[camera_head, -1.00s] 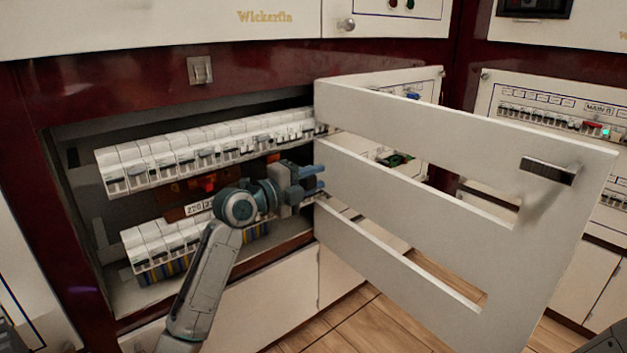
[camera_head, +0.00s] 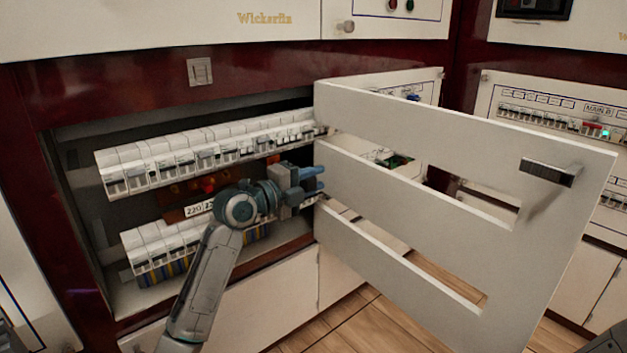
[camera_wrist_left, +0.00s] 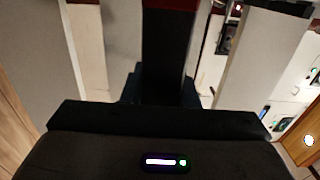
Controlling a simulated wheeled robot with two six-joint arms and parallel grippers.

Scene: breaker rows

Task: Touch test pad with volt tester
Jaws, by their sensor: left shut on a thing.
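My left gripper (camera_head: 311,178) is at the hinge side of the open slotted door, in front of the right end of the breaker rows. In the left wrist view the gripper (camera_wrist_left: 162,92) is shut on a dark upright body with a red band at the picture's top edge, apparently the volt tester (camera_wrist_left: 168,55). Its tip is out of that view, and I cannot make the tester out in the head view. I cannot pick out a test pad; an orange-brown panel with a red part (camera_head: 208,184) lies behind my left arm, partly hidden. My right gripper is not in view.
The open slotted door (camera_head: 540,235) stands out to the right, close to the gripper. An upper breaker row (camera_head: 205,155) and a lower breaker row (camera_head: 155,247) fill the cabinet. Another breaker panel (camera_head: 545,115) is at the far right. Wooden floor (camera_head: 345,325) is below.

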